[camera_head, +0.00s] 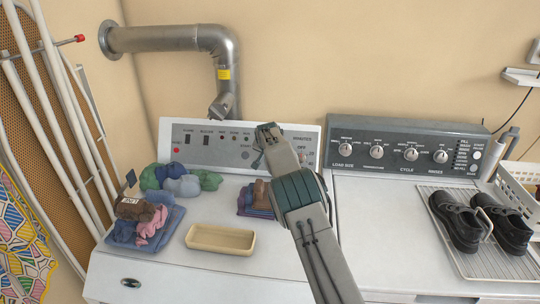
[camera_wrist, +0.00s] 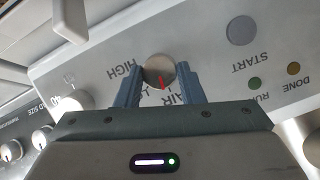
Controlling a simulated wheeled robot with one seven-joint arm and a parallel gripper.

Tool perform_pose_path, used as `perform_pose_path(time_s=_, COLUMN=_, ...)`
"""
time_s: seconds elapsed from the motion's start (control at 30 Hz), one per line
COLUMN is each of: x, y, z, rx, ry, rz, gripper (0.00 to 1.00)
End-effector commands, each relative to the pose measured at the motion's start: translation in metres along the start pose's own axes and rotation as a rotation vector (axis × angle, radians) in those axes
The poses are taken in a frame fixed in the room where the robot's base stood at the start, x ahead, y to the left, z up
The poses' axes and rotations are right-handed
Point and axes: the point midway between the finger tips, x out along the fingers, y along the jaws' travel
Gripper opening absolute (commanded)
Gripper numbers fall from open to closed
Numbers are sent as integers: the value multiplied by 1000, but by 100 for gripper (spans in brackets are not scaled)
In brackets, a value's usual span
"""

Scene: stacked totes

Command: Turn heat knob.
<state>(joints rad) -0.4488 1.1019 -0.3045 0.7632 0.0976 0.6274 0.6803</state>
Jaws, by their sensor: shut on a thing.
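The heat knob (camera_wrist: 158,68) is a round silver knob with a red pointer line on the light panel of the left machine. The labels HIGH and AIR show around it in the wrist view, and another label is partly hidden. The red line points toward the AIR side, near my gripper body. My gripper (camera_wrist: 160,77) has one blue-grey finger on each side of the knob and is shut on it. In the head view my gripper (camera_head: 268,136) is at the control panel (camera_head: 195,140), and my arm hides the knob.
A grey START button (camera_wrist: 241,30) and two small lights lie beside the knob. Folded clothes (camera_head: 147,235), a beige tray (camera_head: 220,239) and another cloth stack stand on the left machine's top. Black shoes (camera_head: 455,220) sit on a rack at right. A metal duct (camera_head: 165,39) runs above.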

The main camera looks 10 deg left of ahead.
Motion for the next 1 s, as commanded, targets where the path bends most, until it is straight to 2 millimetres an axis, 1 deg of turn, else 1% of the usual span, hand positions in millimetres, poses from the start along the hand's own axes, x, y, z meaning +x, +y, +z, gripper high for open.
perform_pose_path(time_s=0.13, x=1, y=-1, z=2, rx=-67, ry=1, rz=26, gripper=12)
perform_pose_path(time_s=0.33, x=1, y=-1, z=2, rx=-119, ry=3, rz=46, gripper=12)
perform_pose_path(time_s=0.87, x=1, y=0, z=2, rx=-138, ry=4, rz=54, gripper=12)
perform_pose_path(time_s=0.9, x=1, y=0, z=2, rx=-137, ry=4, rz=53, gripper=46)
perform_pose_path(time_s=0.93, x=1, y=0, z=2, rx=-137, ry=4, rz=53, gripper=54)
perform_pose_path(time_s=0.97, x=1, y=0, z=2, rx=-137, ry=5, rz=53, gripper=56)
perform_pose_path(time_s=1.0, x=1, y=0, z=2, rx=-137, ry=5, rz=53, gripper=56)
